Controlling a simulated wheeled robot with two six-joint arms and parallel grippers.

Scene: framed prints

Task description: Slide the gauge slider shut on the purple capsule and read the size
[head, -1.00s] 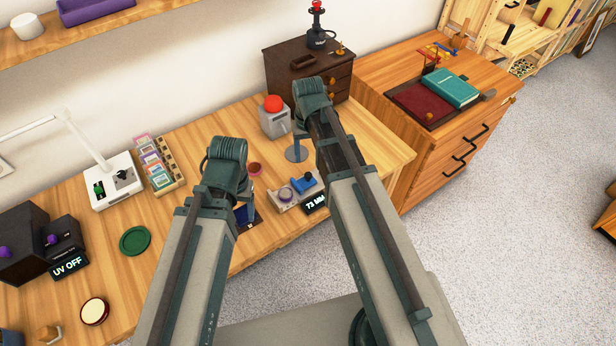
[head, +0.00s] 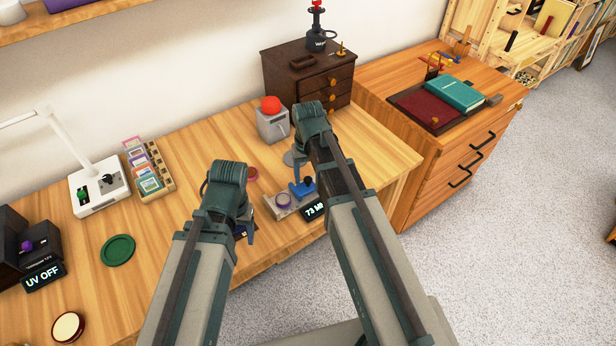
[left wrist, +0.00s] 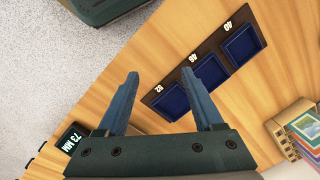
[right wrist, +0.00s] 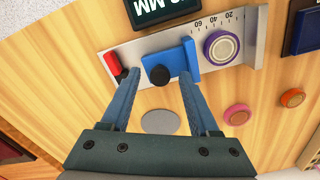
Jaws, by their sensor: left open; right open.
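The gauge (right wrist: 222,72) is a pale scaled bar with a red end block (right wrist: 111,63). The purple capsule (right wrist: 221,46), round with a pale ring, sits on it beside the blue gauge slider (right wrist: 184,58), with a narrow gap between them. The slider has a black knob (right wrist: 159,75). My open right gripper (right wrist: 159,78) has its fingertips either side of the knob in the right wrist view; contact cannot be told. The display (head: 314,211) reads 73 MM. My open left gripper (left wrist: 160,75) is empty beside a tray of blue compartments (left wrist: 208,72).
A pink disc (right wrist: 292,97) and an orange disc (right wrist: 237,114) lie near the gauge. A grey box with a red dome (head: 272,122) and a dark drawer chest (head: 283,75) stand behind. A green disc (head: 117,250) lies on clear table at left.

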